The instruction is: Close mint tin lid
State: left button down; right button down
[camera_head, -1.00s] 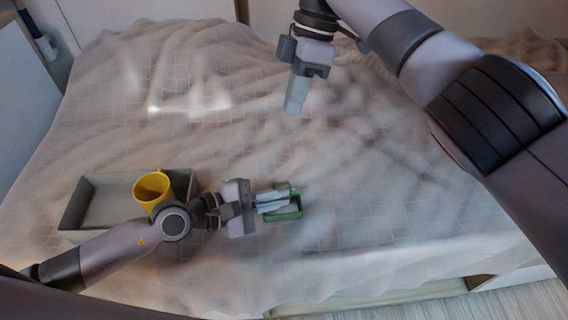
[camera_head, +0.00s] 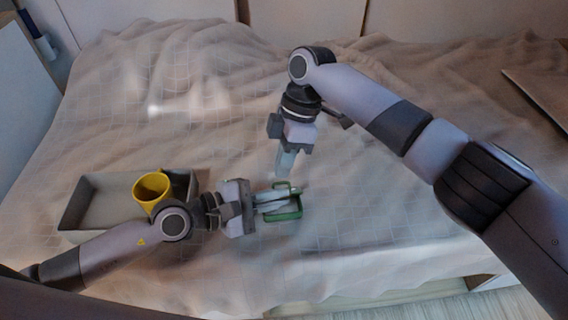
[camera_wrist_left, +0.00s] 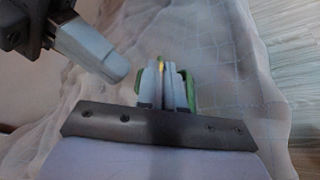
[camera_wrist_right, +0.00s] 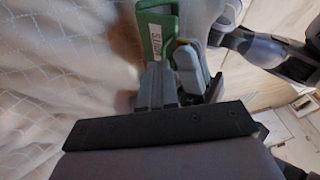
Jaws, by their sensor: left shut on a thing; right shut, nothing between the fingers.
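The green mint tin (camera_head: 298,207) lies on the bed cover in the head view. Its lid, lettered "MINTS" (camera_wrist_right: 157,38), stands raised on the side facing my right gripper. My left gripper (camera_head: 272,203) reaches in from the left and is shut on the tin, its fingers hiding much of the inside. Green parts of the tin show on both sides of these fingers in the left wrist view (camera_wrist_left: 191,92). My right gripper (camera_head: 283,172) is shut and empty, pointing down just behind the lid; I cannot tell whether it touches it.
A grey open tray (camera_head: 85,205) stands to the left, with a yellow mug (camera_head: 151,188) at its right part, behind my left arm. The wrinkled bed cover (camera_head: 400,210) is clear to the right of the tin. The bed's front edge is near the bottom.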

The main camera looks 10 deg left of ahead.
jog(key=shift+s+d+f, duration=0.1)
jog(key=shift+s+f, duration=0.05)
jog(key=shift+f, duration=0.1)
jog(key=shift+s, duration=0.1)
jog(key=shift+s+d+f+t, duration=0.15)
jog(key=shift+s+f+t, duration=0.15)
jog(key=shift+s+f, duration=0.15)
pick_arm(q)
jog(key=shift+r, duration=0.1)
dwell(0.3)
